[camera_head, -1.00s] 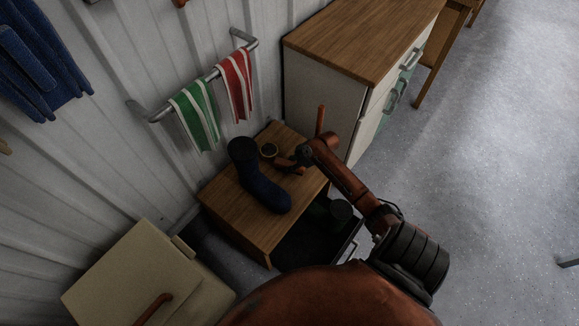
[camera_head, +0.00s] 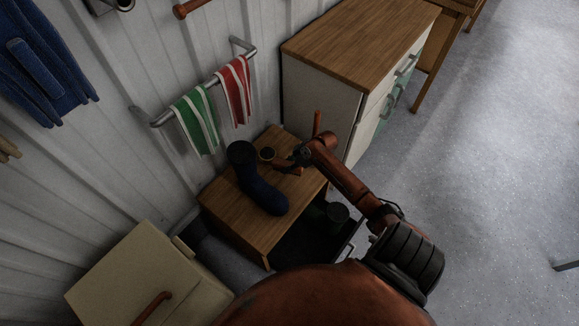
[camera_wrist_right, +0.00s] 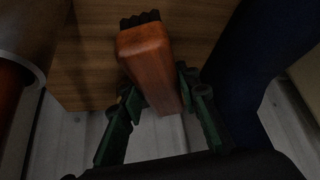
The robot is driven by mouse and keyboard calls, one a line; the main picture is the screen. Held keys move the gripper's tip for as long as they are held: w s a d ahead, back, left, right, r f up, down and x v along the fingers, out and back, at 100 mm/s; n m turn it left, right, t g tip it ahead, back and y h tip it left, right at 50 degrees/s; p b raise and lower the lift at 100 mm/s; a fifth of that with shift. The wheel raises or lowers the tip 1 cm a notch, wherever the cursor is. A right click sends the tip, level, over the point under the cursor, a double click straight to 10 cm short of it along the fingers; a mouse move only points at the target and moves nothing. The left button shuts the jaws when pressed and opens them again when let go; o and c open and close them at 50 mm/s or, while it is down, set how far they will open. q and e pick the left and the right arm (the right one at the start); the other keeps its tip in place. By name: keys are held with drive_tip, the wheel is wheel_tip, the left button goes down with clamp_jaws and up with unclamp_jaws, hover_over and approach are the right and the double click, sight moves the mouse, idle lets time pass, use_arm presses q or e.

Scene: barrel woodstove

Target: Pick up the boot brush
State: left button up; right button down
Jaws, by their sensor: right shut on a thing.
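The boot brush (camera_wrist_right: 150,60) has a reddish-brown wooden body with black bristles at its far end. In the right wrist view my right gripper (camera_wrist_right: 158,84) has its green fingers on both sides of the brush, shut on it. In the head view this gripper (camera_head: 285,163) is over the small wooden table (camera_head: 225,205), and the brush is mostly hidden there by the gripper. I cannot tell whether the brush touches the tabletop. My left gripper is not in view.
An upright orange-brown stick (camera_head: 318,123) is at right. A white cabinet (camera_head: 320,95) is behind, a beige box (camera_head: 130,265) lower left. Open floor lies right.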

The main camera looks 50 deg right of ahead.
use_arm(q)
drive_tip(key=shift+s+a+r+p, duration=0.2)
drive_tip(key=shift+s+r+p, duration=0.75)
drive_tip(key=shift+p, duration=0.55)
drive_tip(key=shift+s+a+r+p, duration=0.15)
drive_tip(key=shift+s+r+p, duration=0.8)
drive_tip(key=shift+p, duration=0.5)
use_arm(e)
drive_tip(key=s+a+r, duration=0.7)
drive_tip(key=s+r, duration=0.1)
drive_tip(key=s, duration=0.2)
drive_tip(key=shift+s+a+r, duration=0.25)
drive_tip(key=shift+a+r, duration=0.05)
drive_tip(key=shift+r, duration=0.05)
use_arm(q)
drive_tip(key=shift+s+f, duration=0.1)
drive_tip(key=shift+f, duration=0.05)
use_arm(e)
drive_tip(key=c, duration=2)
unclamp_jaws()
drive_tip(key=c, duration=0.5)
